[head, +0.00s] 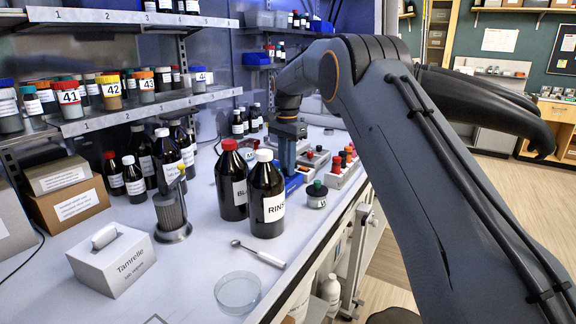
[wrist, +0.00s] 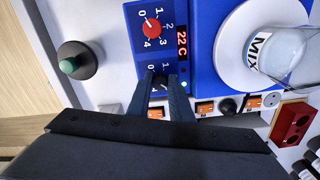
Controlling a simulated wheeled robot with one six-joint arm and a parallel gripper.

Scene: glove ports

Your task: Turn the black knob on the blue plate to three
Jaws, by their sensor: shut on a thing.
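The blue plate (wrist: 205,70) is a stirrer-like unit with a red "22 C" display in the wrist view. My gripper (wrist: 160,78) is over its front edge, shut on the black knob (wrist: 160,80). The fingers stand on either side of the knob and cover most of it and part of its printed scale. I cannot tell which number its mark points to. A red knob (wrist: 152,28) with a 0-to-4 scale sits beside it on the same panel.
A "MIX" bottle (wrist: 285,55) stands on the plate's white disc (wrist: 232,60). A green-capped jar (wrist: 76,62) is beside the plate. Tall red- and white-capped bottles (head: 267,200) stand close to my gripper in the head view. Shelves of jars (head: 120,95) run along the left.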

